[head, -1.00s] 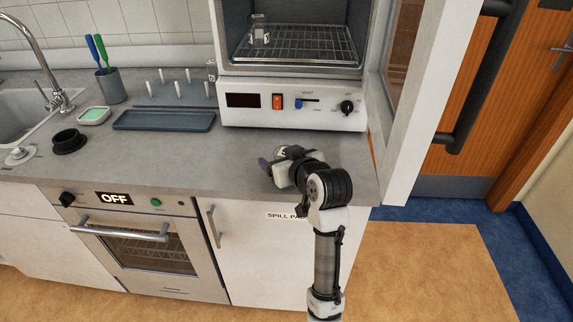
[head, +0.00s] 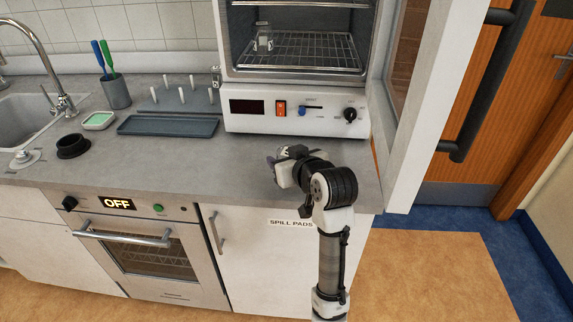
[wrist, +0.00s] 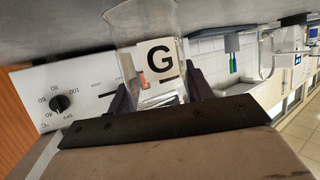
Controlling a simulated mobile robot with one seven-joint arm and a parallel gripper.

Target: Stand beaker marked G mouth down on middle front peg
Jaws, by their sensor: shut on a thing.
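The clear glass beaker marked G (wrist: 158,62) is between my gripper's dark fingers (wrist: 160,97) in the wrist view. That view is upside down, while the G reads nearly upright; I cannot clearly make out the beaker's mouth. In the head view my gripper (head: 276,165) is low over the counter in front of the oven's panel, and the beaker is hardly visible there. The peg rack (head: 170,106) stands at the back, left of the oven. Its middle front peg (head: 182,96) is bare, and my gripper is to the right and in front of it.
A grey tray (head: 167,126) lies in front of the rack. Another glass (head: 215,77) is at the rack's back right. A beaker (head: 263,38) stands on the open oven's shelf. A black ring (head: 72,146) and green sponge dish (head: 98,121) are left. Front counter is clear.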

